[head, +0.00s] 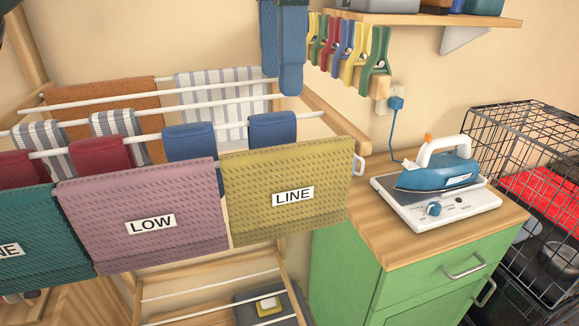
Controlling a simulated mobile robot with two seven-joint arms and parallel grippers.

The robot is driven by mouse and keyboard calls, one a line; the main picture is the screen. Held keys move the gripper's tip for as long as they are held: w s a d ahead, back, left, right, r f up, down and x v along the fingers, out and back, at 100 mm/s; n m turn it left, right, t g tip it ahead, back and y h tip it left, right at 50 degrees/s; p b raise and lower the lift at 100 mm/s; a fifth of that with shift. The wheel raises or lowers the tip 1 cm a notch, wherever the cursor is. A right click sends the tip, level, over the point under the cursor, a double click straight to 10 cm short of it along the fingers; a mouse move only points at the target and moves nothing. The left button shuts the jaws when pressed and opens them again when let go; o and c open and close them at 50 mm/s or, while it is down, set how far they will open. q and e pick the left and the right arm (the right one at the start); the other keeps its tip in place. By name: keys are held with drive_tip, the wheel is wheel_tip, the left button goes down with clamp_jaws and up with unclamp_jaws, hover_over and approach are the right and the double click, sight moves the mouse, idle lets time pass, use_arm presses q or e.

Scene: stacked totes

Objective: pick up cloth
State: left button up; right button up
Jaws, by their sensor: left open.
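Several cloths hang on a wooden rack with white rails. At the front are a teal cloth (40,232), a pink cloth (120,195) labelled LOW and a mustard cloth (250,210) labelled LINE. Behind them hang dark red cloths (97,154), blue cloths (190,143), grey striped cloths (112,124), an orange-brown cloth (100,92) and a white striped cloth (225,85). Only a dark sliver of my left gripper (2,28) shows at the upper left edge, apart from the cloths; its fingertips are not clear. My right gripper is not in view.
A blue piece (284,45) hangs at the top, beside a row of coloured clips (350,45) under a shelf (440,17). An iron (440,170) stands on a white base on the green cabinet (345,265). A black wire cage (535,150) is at the right.

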sight(281, 145)
use_arm(q)
drive_tip(key=f, duration=0.7)
drive_tip(key=shift+s+b, duration=0.25)
drive_tip(key=shift+b, duration=0.05)
drive_tip(key=shift+d+f+p, duration=0.2)
drive_tip(key=shift+f+p, duration=0.05)
drive_tip(key=shift+f, duration=1.25)
drive_tip(key=shift+d+f+p, duration=0.2)
drive_tip(key=shift+f, duration=1.25)
drive_tip(key=shift+c, duration=0.6)
clamp_jaws()
